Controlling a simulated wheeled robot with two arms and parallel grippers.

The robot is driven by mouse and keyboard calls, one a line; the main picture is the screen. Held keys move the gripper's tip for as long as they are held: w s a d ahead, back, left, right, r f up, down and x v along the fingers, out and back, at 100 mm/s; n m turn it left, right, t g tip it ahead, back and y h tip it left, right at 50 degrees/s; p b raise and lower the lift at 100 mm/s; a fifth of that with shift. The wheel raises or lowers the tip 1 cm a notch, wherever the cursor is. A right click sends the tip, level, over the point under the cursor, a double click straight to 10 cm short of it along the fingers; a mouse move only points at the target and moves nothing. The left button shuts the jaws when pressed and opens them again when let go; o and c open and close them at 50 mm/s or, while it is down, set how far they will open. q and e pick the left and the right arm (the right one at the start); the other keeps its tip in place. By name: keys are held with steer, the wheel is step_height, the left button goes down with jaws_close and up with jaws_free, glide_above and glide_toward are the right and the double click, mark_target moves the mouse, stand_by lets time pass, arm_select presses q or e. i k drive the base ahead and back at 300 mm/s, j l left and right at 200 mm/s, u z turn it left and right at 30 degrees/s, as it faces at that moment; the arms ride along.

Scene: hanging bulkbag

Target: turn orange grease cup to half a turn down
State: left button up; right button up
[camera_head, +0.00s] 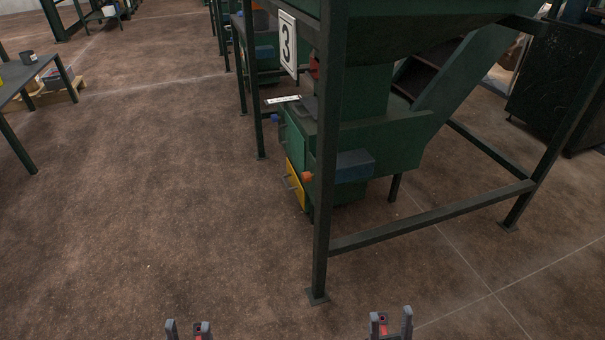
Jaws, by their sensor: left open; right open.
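The orange grease cup (307,176) is a small orange knob low on the green machine, just left of the front frame post and next to a yellow panel (295,183). Its turn position is too small to tell. My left gripper (187,330) is open and empty at the bottom edge, left of the machine. My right gripper (391,324) is open and empty at the bottom edge, right of the front post. Both are well apart from the cup, on the near side of the machine.
The dark green front post (326,200) stands close to the cup. A low crossbar (435,217) runs right from it. A sign with "3" (288,43) hangs above. A table (25,75) stands at far left. The floor (150,200) left of the machine is clear.

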mark_target(306, 176)
steer(key=i+j+z, duration=0.1)
steer(key=i+j, duration=0.15)
steer(key=j, duration=0.3)
steer(key=i+j+z, duration=0.15)
steer(key=j, duration=0.45)
steer(key=i+j+z, duration=0.1)
steer(key=j, duration=0.5)
steer(key=i+j+z, duration=0.15)
steer(key=i+j, duration=0.15)
steer(key=j, duration=0.3)
steer(key=i+j+z, duration=0.1)
steer(key=j, duration=0.55)
steer(key=i+j+z, duration=0.1)
steer(key=j, duration=0.5)
steer(key=i+j+z, duration=0.15)
steer(key=j, duration=0.5)
steer(key=i+l, duration=0.25)
steer(key=l, duration=0.3)
